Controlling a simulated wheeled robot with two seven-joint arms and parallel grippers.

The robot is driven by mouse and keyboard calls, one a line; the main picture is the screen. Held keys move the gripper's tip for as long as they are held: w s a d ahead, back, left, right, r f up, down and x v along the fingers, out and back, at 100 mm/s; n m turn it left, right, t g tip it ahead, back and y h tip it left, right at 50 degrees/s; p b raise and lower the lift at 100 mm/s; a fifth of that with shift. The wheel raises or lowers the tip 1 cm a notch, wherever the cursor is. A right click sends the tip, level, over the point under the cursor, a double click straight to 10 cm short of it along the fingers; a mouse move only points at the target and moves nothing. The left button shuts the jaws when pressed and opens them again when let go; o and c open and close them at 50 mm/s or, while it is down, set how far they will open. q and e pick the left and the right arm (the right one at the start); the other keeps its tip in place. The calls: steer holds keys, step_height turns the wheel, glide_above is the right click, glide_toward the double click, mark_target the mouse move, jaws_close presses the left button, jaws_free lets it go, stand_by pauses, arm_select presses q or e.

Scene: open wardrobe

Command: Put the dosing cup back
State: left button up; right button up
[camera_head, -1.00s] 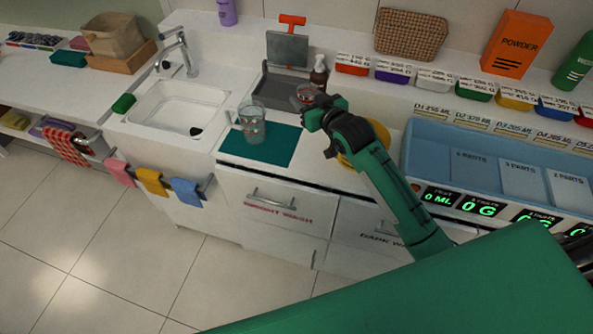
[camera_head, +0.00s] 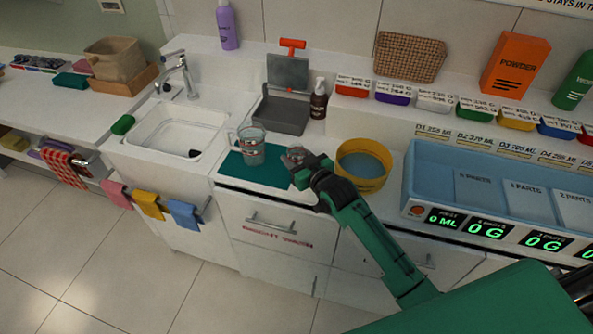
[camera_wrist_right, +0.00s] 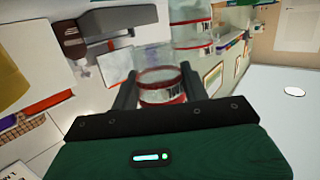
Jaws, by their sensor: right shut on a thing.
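The dosing cup is a small clear cup with red bands and dark print. It is held by my right gripper (camera_head: 306,170), and the dosing cup (camera_head: 294,155) shows just past the fingertips in the head view. In the right wrist view the dosing cup (camera_wrist_right: 162,84) sits between the two fingers, which are shut on it. In the head view the cup is over or near the right end of the teal mat (camera_head: 240,171); I cannot tell if it touches. A clear measuring jug (camera_head: 251,147) stands on the mat to its left. My left gripper is not in view.
A yellow round tub (camera_head: 362,166) stands close to the right of my gripper. Behind are a grey scale-like tray (camera_head: 281,114) and a brown pump bottle (camera_head: 318,100). The white sink (camera_head: 178,130) is left. A blue dosing station (camera_head: 430,178) is at right.

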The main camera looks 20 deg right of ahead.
step_height(320, 180, down, 6)
steer(key=shift+f+p, duration=0.1)
steer(key=shift+p, duration=0.2)
steer(key=shift+f, duration=0.15)
steer(key=shift+f, duration=0.15)
steer(key=o, duration=1)
steer(key=b+v, duration=0.2)
steer(key=v, duration=1)
